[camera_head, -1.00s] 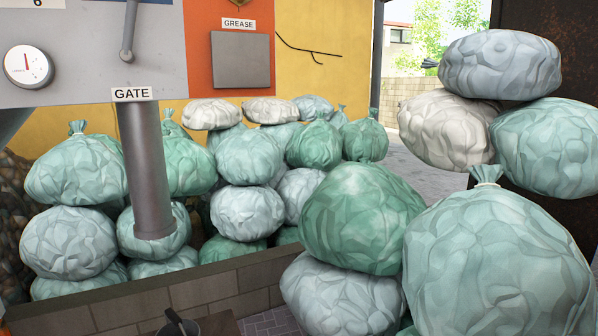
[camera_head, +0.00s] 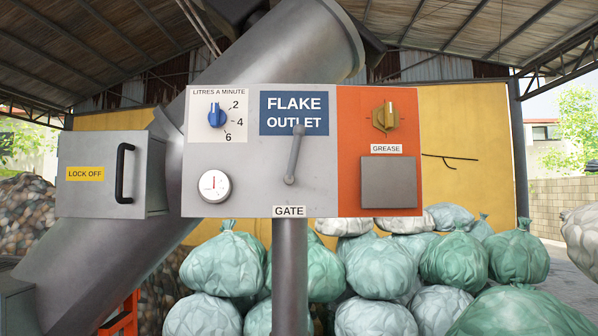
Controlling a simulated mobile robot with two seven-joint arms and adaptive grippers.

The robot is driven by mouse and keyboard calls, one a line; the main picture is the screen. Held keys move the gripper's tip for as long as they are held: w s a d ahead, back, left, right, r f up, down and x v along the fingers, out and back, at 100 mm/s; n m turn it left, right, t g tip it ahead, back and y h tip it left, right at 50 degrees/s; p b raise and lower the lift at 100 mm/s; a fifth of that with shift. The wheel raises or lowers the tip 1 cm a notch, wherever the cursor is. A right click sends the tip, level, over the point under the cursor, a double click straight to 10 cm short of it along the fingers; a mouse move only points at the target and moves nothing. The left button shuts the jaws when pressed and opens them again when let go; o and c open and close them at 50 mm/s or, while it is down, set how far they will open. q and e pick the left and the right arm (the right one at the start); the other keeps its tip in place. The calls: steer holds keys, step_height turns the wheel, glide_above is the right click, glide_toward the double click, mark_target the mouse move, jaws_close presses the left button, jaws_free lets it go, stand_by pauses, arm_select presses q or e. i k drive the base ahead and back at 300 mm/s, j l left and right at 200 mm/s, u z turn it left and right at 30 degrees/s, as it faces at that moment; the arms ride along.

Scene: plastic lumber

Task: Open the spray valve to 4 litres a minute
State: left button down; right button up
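The blue knob (camera_head: 217,116) sits on the grey panel (camera_head: 250,190) under the label "LITRES A MINUTE". Marks 2, 4 and 6 run down its right side. Its ridge looks about upright, not toward the 4; the exact pointer is too small to read. A round white gauge (camera_head: 214,186) with a red needle is below it. Neither of my grippers shows in this view.
A grey gate lever (camera_head: 293,155) and a yellow grease knob (camera_head: 385,117) are right of the blue knob. A "LOCK OFF" box (camera_head: 100,195) with a black handle (camera_head: 122,173) is left. Stacked bags (camera_head: 380,267) stand below and behind. The panel's front looks unobstructed.

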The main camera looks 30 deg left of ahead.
mark_target(217, 118)
steer(key=j+u, duration=0.5)
steer(key=u, duration=0.2)
steer(key=j+u, duration=0.35)
steer(key=i+l, duration=0.05)
steer(key=l, duration=0.05)
